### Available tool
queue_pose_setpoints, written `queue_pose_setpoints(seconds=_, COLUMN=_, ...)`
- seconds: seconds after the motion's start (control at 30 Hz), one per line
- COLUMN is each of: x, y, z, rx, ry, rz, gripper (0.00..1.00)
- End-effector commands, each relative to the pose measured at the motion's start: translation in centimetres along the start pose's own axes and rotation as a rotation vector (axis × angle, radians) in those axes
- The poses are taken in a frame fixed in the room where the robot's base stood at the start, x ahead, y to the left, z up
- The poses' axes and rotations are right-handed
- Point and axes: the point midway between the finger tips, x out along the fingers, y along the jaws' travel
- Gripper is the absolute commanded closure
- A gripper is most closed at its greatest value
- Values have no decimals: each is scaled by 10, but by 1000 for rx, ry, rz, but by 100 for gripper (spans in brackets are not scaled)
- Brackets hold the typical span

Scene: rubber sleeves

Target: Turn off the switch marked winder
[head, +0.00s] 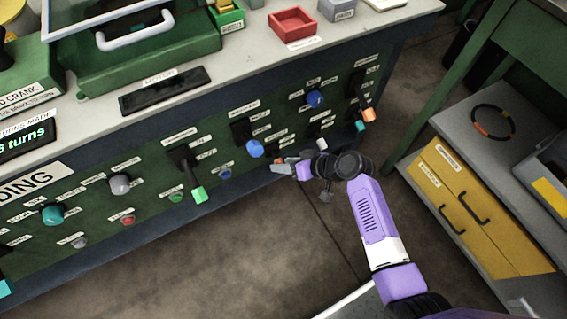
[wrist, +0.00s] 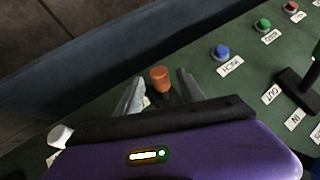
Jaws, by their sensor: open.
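The green control panel (head: 150,185) carries several knobs, buttons and levers, and I cannot read a winder label in either view. My gripper (head: 284,163) is at the lower part of the panel, right of a blue-tipped control (head: 255,148). In the wrist view my gripper (wrist: 160,88) is open, its two grey fingers on either side of an orange-brown button (wrist: 160,78). I cannot tell whether they touch it. The label by that button is mostly hidden by my gripper.
A blue button (wrist: 221,51), a green button (wrist: 263,25) and a red button (wrist: 291,7) run along the panel. A green-tipped lever (head: 198,193) sticks out to the left. Yellow drawers (head: 480,215) stand at right. The floor (head: 230,260) before the panel is clear.

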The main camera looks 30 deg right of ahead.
Motion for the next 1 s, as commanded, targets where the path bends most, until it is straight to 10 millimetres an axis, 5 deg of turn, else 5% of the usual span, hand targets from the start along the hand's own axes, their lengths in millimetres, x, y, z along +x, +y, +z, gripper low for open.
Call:
queue_pose_setpoints(seconds=0.4, x=-62, y=0, z=-1, rx=1, ry=1, rz=1, gripper=54)
queue_pose_setpoints(seconds=1.0, x=-68, y=0, z=0, rx=0, ry=0, rz=1, gripper=54)
